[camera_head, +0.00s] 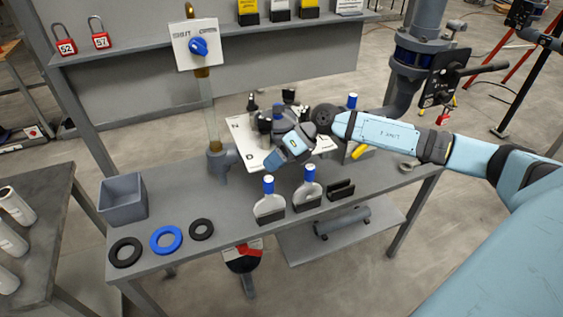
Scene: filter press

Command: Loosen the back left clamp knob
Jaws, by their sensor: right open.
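The filter press stands on the bench behind my right wrist, with a white lettered plate (243,135) around its base. A black upright knob (252,103) shows at its back left, and another dark knob (289,95) shows at the back right. My right arm reaches in from the right over the press. My right gripper (264,122) is open, pointing at the press just in front of the back left knob. I cannot tell whether its fingers touch anything. My wrist hides the press's front and much of its body. My left gripper is not in view.
A valve pipe with a blue handle (198,46) rises left of the press. Two blue-capped holders (269,205) stand at the bench's front. A grey bin (123,199) and rings, one blue (166,240), lie left. A large pipe (405,80) stands right.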

